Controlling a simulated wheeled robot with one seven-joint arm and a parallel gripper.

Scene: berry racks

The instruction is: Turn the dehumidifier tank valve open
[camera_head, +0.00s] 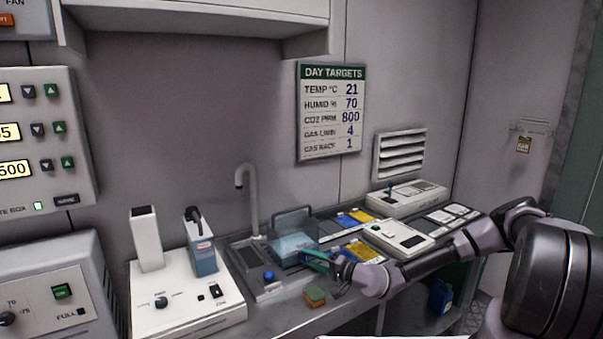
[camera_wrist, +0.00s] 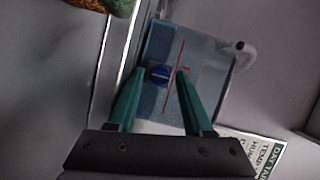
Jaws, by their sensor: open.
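A clear, blue-tinted tank (camera_head: 292,243) with a raised grey handle stands at the sink, right of the tap. In the wrist view the tank (camera_wrist: 209,68) has a thin red line across it. My gripper (camera_head: 306,257) has green fingers and is at the tank's front right. In the wrist view my gripper (camera_wrist: 158,71) is open, with nothing visibly clamped between the fingers.
A blue button (camera_head: 268,276) sits on the sink ledge, below the tap (camera_head: 249,200). A sponge (camera_head: 315,297) lies at the counter's front edge. A white instrument (camera_head: 180,295) stands left. Trays and grey devices (camera_head: 398,236) crowd the right. A unit marked FULL (camera_head: 60,300) is far left.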

